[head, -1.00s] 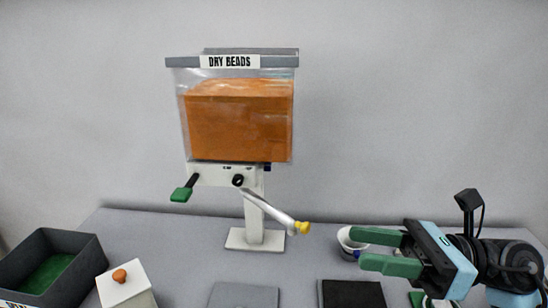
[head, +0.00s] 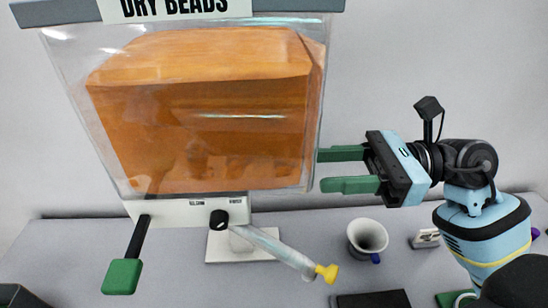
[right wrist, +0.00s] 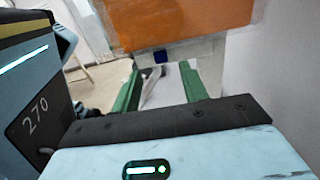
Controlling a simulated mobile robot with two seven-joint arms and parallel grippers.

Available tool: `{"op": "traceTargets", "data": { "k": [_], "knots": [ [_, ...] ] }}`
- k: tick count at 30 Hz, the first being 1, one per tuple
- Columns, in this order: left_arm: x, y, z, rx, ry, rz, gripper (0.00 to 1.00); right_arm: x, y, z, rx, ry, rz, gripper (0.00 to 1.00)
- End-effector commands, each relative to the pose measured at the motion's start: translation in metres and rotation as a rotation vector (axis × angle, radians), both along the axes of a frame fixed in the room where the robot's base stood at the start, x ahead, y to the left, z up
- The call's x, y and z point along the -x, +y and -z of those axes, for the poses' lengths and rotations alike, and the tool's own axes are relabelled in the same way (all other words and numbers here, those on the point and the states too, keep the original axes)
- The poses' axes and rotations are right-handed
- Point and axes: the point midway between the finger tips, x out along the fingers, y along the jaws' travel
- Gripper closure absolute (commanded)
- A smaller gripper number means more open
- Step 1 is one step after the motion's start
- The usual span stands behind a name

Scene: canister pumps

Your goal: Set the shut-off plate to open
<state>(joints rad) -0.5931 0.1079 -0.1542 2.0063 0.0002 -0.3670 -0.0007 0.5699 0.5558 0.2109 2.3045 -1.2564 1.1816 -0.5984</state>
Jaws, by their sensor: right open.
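The dispenser is a clear hopper (head: 205,110) of orange beads above a white block (head: 180,212) on a post. A lever with a green paddle (head: 122,276) hangs at the block's left. A black knob (head: 219,220) sits on its front, and a pale spout with a yellow tip (head: 327,272) slants down right. In the right wrist view a small dark blue tab (right wrist: 160,57) shows on the block, beyond my fingers; I cannot tell for sure that it is the shut-off plate's end. My right gripper (head: 321,170) is open and empty beside the hopper's lower right edge. My left gripper is out of view.
A white cup (head: 367,238) with a blue handle stands on the grey table right of the post. A dark mat (head: 372,300) lies at the front. The hopper wall is close to my right fingertips.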

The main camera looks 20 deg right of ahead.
Motion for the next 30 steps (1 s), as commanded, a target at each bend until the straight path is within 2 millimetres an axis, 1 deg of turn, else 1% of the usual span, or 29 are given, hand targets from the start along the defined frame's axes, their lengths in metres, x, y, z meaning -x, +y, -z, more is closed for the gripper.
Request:
{"op": "traceTargets", "data": {
  "k": [5,12,18,23,30],
  "knots": [
    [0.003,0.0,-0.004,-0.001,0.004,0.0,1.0,-0.003,0.011,-0.002,-0.003,-0.001,-0.002,0.56],
    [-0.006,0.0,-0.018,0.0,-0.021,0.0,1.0,-0.012,0.045,-0.004,-0.004,-0.003,-0.003,0.56],
    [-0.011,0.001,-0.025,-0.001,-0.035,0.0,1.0,-0.019,0.067,-0.003,-0.004,-0.002,-0.001,0.56],
    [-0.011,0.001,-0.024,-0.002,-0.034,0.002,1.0,-0.021,0.075,-0.001,-0.002,-0.001,-0.001,0.56],
    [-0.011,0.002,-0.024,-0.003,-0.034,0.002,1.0,-0.022,0.075,0.0,-0.001,0.001,0.0,0.56]
  ]
}}
